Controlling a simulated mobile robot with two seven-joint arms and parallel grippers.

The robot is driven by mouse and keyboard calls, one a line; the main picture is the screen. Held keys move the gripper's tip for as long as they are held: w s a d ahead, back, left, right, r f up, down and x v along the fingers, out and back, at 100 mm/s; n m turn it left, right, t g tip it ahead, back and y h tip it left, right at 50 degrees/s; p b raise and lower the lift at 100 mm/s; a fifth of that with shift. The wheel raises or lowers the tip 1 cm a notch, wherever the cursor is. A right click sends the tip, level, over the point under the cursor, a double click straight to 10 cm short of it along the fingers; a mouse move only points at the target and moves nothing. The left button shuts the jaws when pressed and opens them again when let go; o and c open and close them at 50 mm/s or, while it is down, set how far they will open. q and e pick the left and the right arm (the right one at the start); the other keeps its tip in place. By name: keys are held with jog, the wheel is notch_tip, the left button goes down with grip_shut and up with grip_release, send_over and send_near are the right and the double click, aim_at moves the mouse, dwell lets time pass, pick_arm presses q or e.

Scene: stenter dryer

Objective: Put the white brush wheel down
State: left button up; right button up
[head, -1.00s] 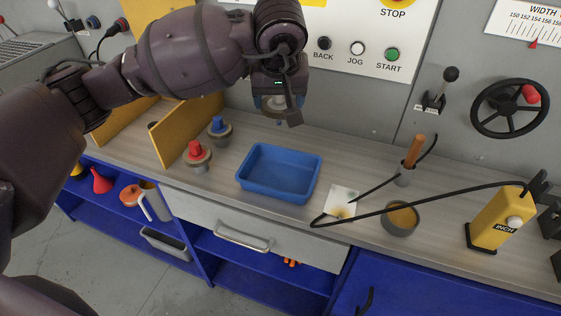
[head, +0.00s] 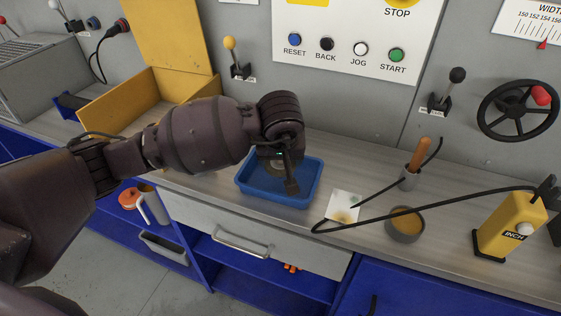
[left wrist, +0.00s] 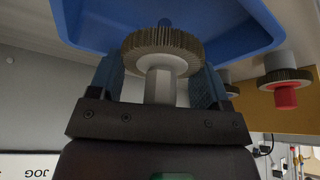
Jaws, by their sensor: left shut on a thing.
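My left gripper (head: 281,168) is over the blue tray (head: 246,190), pointing down. In the left wrist view my left gripper (left wrist: 158,82) is shut on the white brush wheel (left wrist: 162,48), with its pale hub between the two fingers. The wheel's grey-brown bristle ring shows past the fingertips, against the inside of the blue tray (left wrist: 225,40). In the head view the wheel (head: 275,163) is mostly hidden by the gripper. I cannot tell whether it touches the tray's floor. My right gripper is not in view.
A red-knobbed brush wheel (left wrist: 285,84) stands beside the tray in the left wrist view. Right of the tray lie a white square plate (head: 343,204), a grey cup (head: 405,226) and a yellow INCH box (head: 508,225) with a black cable. A yellow divider (head: 122,100) stands at left.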

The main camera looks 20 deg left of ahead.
pick_arm(q)
jog(key=shift+f, duration=0.8)
jog(key=shift+f, duration=0.2)
jog(key=o, duration=0.9)
jog(key=shift+o, duration=0.6)
jog(key=shift+r, duration=0.15)
